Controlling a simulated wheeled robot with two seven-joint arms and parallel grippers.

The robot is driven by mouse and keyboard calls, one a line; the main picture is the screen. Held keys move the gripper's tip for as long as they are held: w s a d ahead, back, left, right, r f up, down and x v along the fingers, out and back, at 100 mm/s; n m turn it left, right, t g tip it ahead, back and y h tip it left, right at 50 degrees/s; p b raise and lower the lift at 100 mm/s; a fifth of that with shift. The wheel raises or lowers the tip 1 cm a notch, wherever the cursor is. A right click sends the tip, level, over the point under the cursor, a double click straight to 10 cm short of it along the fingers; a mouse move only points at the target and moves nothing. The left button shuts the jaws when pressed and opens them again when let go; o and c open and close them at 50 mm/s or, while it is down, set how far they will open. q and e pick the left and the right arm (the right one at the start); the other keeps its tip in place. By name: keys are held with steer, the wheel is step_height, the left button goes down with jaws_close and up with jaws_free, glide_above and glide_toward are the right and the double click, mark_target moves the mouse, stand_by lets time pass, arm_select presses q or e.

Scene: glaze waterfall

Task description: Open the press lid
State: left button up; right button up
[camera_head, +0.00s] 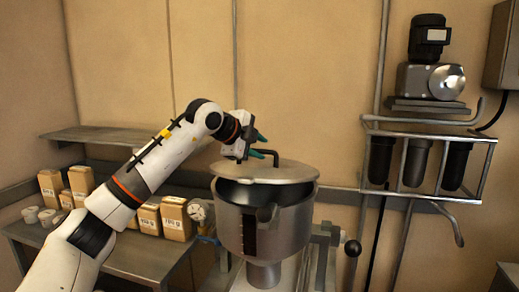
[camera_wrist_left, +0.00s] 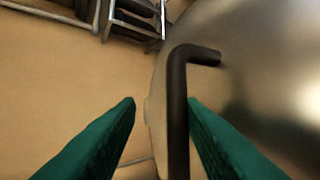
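The press is a grey metal pot (camera_head: 290,225) with a round metal lid (camera_head: 285,172) on top. A dark band shows between the lid and the pot's front rim; I cannot tell whether it is a gap or a seal. A dark bent handle (camera_head: 272,153) stands on the lid. My left gripper (camera_head: 262,145) is at this handle, its green fingers open. In the left wrist view the handle (camera_wrist_left: 178,110) runs between the fingertips (camera_wrist_left: 160,102), closer to the right-hand finger, beside the lid's curved surface (camera_wrist_left: 240,60). My right gripper is not in view.
A metal bench (camera_head: 150,262) at left holds several labelled cartons (camera_head: 175,218) and small white pieces. A low shelf (camera_head: 105,135) runs along the wall behind my arm. A black-knobbed lever (camera_head: 352,248) is right of the pot. A wall rack (camera_head: 425,150) with dark cylinders hangs at right.

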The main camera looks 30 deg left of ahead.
arm_select(q)
steer(key=shift+s+f+b+v, duration=0.1)
steer(key=shift+f+b+v, duration=0.2)
steer(key=shift+v, duration=0.9)
steer(key=shift+s+f+b+v, duration=0.15)
steer(key=shift+b+v, duration=0.3)
steer(key=shift+v, duration=0.8)
steer(key=shift+s+f+b+v, duration=0.1)
steer(key=shift+b+v, duration=0.25)
steer(key=shift+v, duration=0.85)
steer(key=shift+s+f+b+v, duration=0.1)
steer(key=shift+f+b+v, duration=0.05)
steer(key=shift+v, duration=0.75)
steer(key=shift+s+f+b+v, duration=0.1)
steer(key=shift+v, duration=0.85)
steer(key=shift+s+f+b+v, duration=0.1)
steer(key=shift+f+b+v, duration=0.05)
steer(key=shift+v, duration=0.75)
steer(key=shift+d, duration=0.1)
